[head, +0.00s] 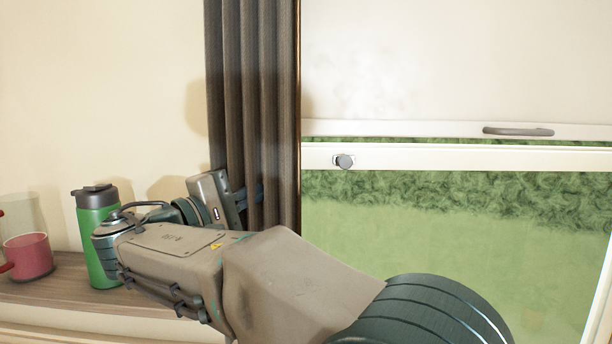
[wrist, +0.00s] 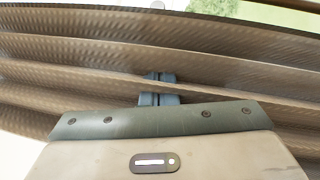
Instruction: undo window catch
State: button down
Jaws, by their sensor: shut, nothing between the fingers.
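The window catch (head: 344,161) is a small grey round knob on a pale plate, on the white horizontal window rail (head: 450,157) right of the curtain in the head view. My gripper (head: 256,194) is at the dark curtain, left of the catch and a little lower, clearly apart from it. Its fingers are shut and empty, and they also show against the curtain folds in the wrist view (wrist: 158,88). I cannot tell whether the fingertips touch the cloth. A small grey shape at the top edge of the wrist view is too cut off to identify.
The pleated curtain (head: 250,90) hangs at the window's left edge. A grey bar handle (head: 518,131) is on the white strip above the rail. A green bottle (head: 97,235) and a red mug (head: 28,256) stand on the wooden surface (head: 60,288) at left.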

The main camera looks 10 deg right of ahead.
jog(key=p, duration=0.3)
send_near(324, 170)
jog(key=d+r, duration=0.1)
jog(key=w+d+r, duration=0.1)
jog(key=d, duration=0.3)
jog(key=d+p, duration=0.1)
jog(key=shift+s+d+r, duration=0.1)
jog(key=shift+s+r, duration=0.2)
jog(key=shift+r, duration=0.1)
jog(key=shift+d+f, duration=0.1)
jog(key=shift+d, duration=0.2)
jog(key=shift+d, duration=0.1)
